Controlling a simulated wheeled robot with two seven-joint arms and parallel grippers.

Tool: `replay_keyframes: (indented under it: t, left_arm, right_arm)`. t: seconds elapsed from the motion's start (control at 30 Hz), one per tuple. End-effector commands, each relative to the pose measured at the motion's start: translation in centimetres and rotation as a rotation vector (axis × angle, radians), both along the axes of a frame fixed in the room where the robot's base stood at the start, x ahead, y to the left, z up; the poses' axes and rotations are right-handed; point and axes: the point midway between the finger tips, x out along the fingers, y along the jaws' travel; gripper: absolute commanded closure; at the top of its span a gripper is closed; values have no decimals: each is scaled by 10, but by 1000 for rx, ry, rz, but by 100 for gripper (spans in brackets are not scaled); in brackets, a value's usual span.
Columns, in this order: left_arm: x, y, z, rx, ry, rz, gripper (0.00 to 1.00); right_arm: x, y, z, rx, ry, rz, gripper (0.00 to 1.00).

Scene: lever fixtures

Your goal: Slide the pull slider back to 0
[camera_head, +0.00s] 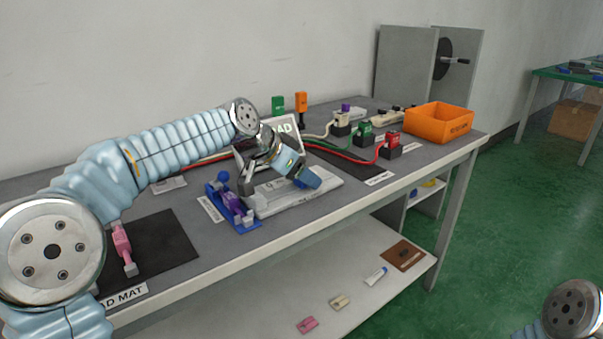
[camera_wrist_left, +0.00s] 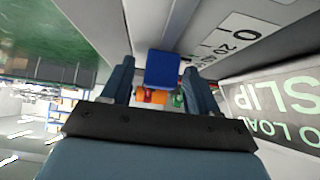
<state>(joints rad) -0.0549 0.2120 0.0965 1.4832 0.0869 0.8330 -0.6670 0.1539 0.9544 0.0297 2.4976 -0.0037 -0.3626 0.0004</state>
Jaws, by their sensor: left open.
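The pull slider is a light grey track (camera_head: 325,188) with printed numbers, lying near the table's front edge. Its blue handle block (camera_head: 309,178) stands at the track. My left gripper (camera_head: 290,164) reaches down from the upper left to the handle. In the left wrist view the blue handle (camera_wrist_left: 162,68) shows between the two fingers of my open left gripper (camera_wrist_left: 157,76), with a gap on the left side and less on the right. Whether a finger touches it I cannot tell. The scale (camera_wrist_left: 233,40) with 0 and 20 shows at the right. My right gripper is out of view.
A blue fixture with a purple part (camera_head: 234,207) stands close left of the track. A tilted white sign (camera_head: 285,132) stands behind. Red (camera_head: 391,147) and green (camera_head: 363,134) plugs with cables and an orange bin (camera_head: 440,121) are to the right. A pink lever (camera_head: 122,244) is front left.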

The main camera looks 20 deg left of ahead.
Motion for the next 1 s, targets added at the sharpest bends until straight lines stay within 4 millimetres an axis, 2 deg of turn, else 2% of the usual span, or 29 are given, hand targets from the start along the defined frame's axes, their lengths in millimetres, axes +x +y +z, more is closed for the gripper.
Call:
replay_keyframes:
  t: [0.13, 0.4, 0.57, 0.77, 1.0]
  left_arm:
    - [0, 0, 0, 0, 0, 0, 40]
    - [0, 0, 0, 0, 0, 0, 82]
    - [-7, 7, -3, 0, -2, 3, 83]
    - [-36, 29, -3, -1, -3, 3, 83]
    - [-45, 35, 0, 1, 2, -1, 83]
  right_arm:
    - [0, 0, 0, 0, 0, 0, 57]
    - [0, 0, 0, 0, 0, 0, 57]
    - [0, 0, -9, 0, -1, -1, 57]
    - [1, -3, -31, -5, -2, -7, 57]
    - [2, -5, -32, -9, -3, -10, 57]
